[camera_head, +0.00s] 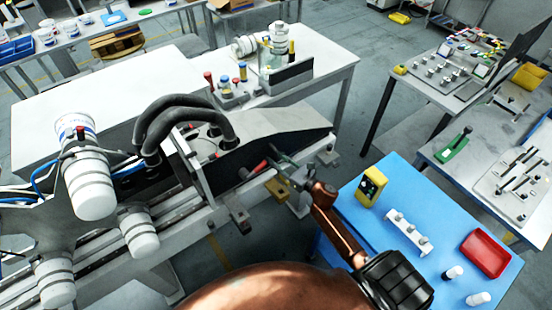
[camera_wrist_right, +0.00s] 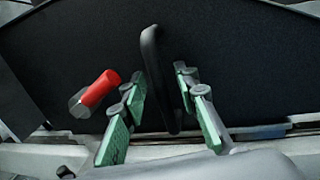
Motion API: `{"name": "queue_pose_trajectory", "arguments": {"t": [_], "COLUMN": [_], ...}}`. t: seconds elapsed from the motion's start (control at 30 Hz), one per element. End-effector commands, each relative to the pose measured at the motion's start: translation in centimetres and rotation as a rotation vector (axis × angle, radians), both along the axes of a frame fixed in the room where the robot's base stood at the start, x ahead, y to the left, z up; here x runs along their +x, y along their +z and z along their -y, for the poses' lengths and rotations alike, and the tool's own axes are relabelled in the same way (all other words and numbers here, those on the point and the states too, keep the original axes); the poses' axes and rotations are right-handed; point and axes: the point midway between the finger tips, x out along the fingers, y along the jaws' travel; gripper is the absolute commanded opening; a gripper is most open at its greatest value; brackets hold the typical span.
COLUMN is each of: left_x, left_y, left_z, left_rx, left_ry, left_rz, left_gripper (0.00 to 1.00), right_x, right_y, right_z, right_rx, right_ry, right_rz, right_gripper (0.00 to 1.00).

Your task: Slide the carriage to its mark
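The carriage appears to be the unit with a dark side panel (camera_head: 222,166) on the long metal rails; the panel fills the back of the right wrist view (camera_wrist_right: 245,65). A black upright bar handle (camera_wrist_right: 152,75) stands out from this panel. My right gripper (camera_head: 277,162) reaches the panel from the right. In the right wrist view its green-padded fingers (camera_wrist_right: 165,115) are apart, one on each side of the handle, with gaps to it. A red knob or lever (camera_wrist_right: 101,87) sits left of the fingers. I cannot make out the mark. My left gripper is not in view.
Thick black hoses (camera_head: 185,110) and white cylinders (camera_head: 88,180) stand left of the panel. A blue table (camera_head: 375,235) at right holds a yellow device (camera_head: 371,187), a white rack (camera_head: 408,233) and a red tray (camera_head: 486,254). A white table (camera_head: 325,62) with bottles stands behind.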

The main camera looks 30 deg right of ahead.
Motion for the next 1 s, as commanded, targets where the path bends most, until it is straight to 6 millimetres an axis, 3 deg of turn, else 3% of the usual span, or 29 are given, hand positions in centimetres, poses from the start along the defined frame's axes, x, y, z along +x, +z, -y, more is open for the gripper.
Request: {"name": "queue_pose_trajectory", "arguments": {"t": [0.23,0.63,1.0], "left_x": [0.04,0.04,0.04], "left_y": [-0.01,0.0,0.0], "left_z": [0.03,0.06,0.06], "left_rx": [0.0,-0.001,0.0], "left_ry": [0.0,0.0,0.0], "left_rz": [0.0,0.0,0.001], "left_gripper": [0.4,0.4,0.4], "right_x": [0.07,0.05,0.04], "right_y": [-0.03,-0.01,0.0], "right_z": [-0.03,-0.02,-0.01], "right_rx": [0.0,0.0,0.0], "right_ry": [0.0,0.0,0.0], "right_rz": [0.0,0.0,0.0], "right_gripper": [0.28,0.01,0.0]}}
